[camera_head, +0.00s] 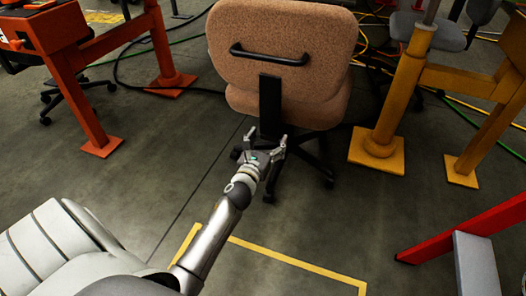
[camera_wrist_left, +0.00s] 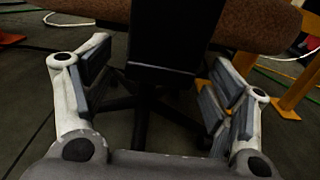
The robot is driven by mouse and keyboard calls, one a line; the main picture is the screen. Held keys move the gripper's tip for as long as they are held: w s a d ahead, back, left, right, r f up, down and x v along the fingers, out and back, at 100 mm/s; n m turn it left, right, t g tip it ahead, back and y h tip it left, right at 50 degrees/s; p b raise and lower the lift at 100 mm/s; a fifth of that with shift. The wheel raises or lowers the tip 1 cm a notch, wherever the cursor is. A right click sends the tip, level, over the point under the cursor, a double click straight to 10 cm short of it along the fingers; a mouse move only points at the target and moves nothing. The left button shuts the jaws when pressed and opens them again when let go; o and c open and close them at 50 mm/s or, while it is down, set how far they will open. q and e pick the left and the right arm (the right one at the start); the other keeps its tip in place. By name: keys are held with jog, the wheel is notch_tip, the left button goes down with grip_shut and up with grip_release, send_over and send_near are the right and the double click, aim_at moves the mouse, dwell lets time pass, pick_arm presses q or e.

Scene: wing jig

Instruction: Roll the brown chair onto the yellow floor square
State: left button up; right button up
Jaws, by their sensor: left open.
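The brown chair (camera_head: 283,45) stands upright at the top middle of the head view, its back towards me, with a black handle across the backrest and a black wheeled base. My left gripper (camera_head: 266,137) is open at the chair's black back post. In the left wrist view the open fingers (camera_wrist_left: 155,85) stand on either side of the black post (camera_wrist_left: 165,40), with gaps to both sides. The yellow floor square (camera_head: 290,262) shows as yellow lines at the bottom middle, on the near side of the chair; my left arm covers part of it. My right gripper is not in view.
An orange stand (camera_head: 85,105) is at the left and a yellow stand (camera_head: 390,110) is close to the chair's right. A red beam (camera_head: 465,228) is at the lower right. Cables (camera_head: 125,75) lie on the floor behind. The floor between chair and square is mostly clear.

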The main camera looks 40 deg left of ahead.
pick_arm(q)
jog(key=shift+w+a, duration=0.15)
jog(key=shift+w, duration=0.35)
grip_shut()
dwell(0.3)
